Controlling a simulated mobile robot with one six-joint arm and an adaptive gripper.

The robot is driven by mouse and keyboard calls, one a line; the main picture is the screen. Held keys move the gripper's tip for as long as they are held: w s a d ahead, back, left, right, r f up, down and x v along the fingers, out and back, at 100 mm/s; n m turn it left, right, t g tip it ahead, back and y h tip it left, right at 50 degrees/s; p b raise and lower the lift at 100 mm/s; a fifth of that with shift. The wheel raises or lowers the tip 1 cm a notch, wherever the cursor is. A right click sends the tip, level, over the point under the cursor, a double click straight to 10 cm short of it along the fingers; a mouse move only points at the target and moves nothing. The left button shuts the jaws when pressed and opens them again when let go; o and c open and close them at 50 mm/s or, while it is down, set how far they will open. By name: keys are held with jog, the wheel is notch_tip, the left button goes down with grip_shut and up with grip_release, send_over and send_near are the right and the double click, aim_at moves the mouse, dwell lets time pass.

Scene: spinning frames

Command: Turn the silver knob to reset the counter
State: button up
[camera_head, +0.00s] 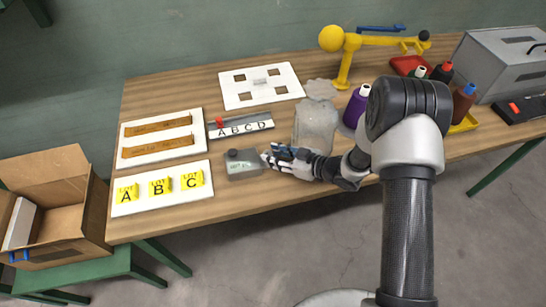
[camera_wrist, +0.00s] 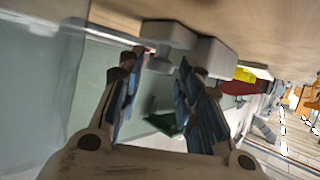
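The counter (camera_head: 243,165) is a small grey box with a pale green display on its front, standing on the wooden table. A dark round knob (camera_head: 232,154) shows on its top left. My gripper (camera_head: 268,156) is low over the table just right of the counter, pointing left at its side. I cannot tell whether it touches. In the tilted wrist view, my gripper's two fingers (camera_wrist: 154,66) are apart with nothing held between them. Grey block shapes (camera_wrist: 215,58) lie just beyond the fingertips. A silver knob cannot be made out clearly; the fingers may hide it.
A white board with yellow lot tags A, B and C (camera_head: 160,188) lies left of the counter. A rail lettered A to D (camera_head: 240,126) lies behind it. An open cardboard box (camera_head: 65,205) is at far left.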

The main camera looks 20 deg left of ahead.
jog(key=shift+w+a+f, duration=0.15)
jog(key=shift+a+f, duration=0.1)
jog(key=shift+a, duration=0.3)
jog(key=shift+c, duration=0.6)
jog(key=c, duration=0.6)
jog(key=shift+c, duration=0.2)
